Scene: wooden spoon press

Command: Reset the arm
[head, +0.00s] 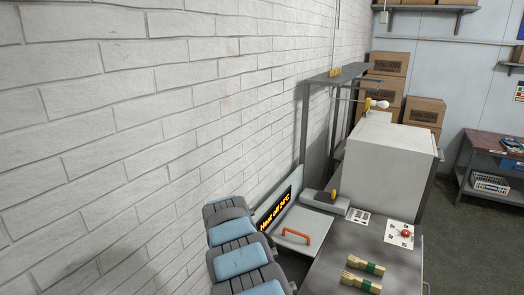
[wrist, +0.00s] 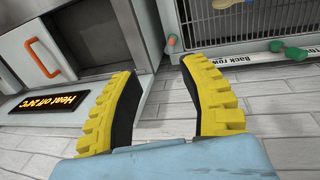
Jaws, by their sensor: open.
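My gripper (wrist: 160,72) shows in the wrist view with two yellow ribbed fingers with dark inner pads. The fingers are spread apart and nothing is between them. They are over a pale plank-like floor, apart from the equipment ahead. In the head view my blue and grey arm links rise at the bottom centre, beside the brick wall. My gripper cannot be made out there.
A press unit has an orange handle (head: 292,235) and a lit display (head: 275,210) reading "Heat off 24°C". A red button (head: 405,233) and green-banded wooden bundles (head: 362,282) are on the grey worktop. A wire rack (wrist: 240,22) stands ahead, labelled "Back row".

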